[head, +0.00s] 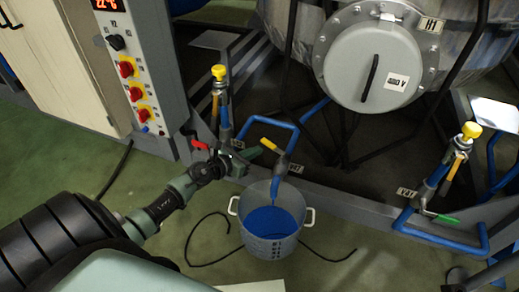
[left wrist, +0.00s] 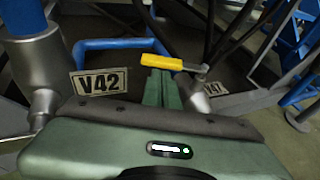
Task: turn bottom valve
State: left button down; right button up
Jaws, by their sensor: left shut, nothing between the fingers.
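A valve with a yellow lever handle (head: 265,142) sits on a grey and blue outlet pipe (head: 279,172) above a bucket. In the left wrist view the yellow handle (left wrist: 162,62) lies just beyond the fingertips, with its metal end to the right. My left gripper (head: 258,151) is shut and empty, close below and left of the handle; I cannot tell whether it touches. Its green fingers (left wrist: 163,88) point at the handle in the wrist view. My right gripper is not in view.
A grey bucket (head: 270,248) with blue contents stands under the outlet. A red-handled valve (head: 200,145) is left of my gripper. A green-handled valve (head: 447,219) is at the right. Blue pipes and a frame surround the tank (head: 345,75). A label V42 (left wrist: 99,81) is nearby.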

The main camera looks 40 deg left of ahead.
pick_arm(q)
jog(key=shift+w+d, duration=0.2)
jog(key=shift+w, duration=0.95)
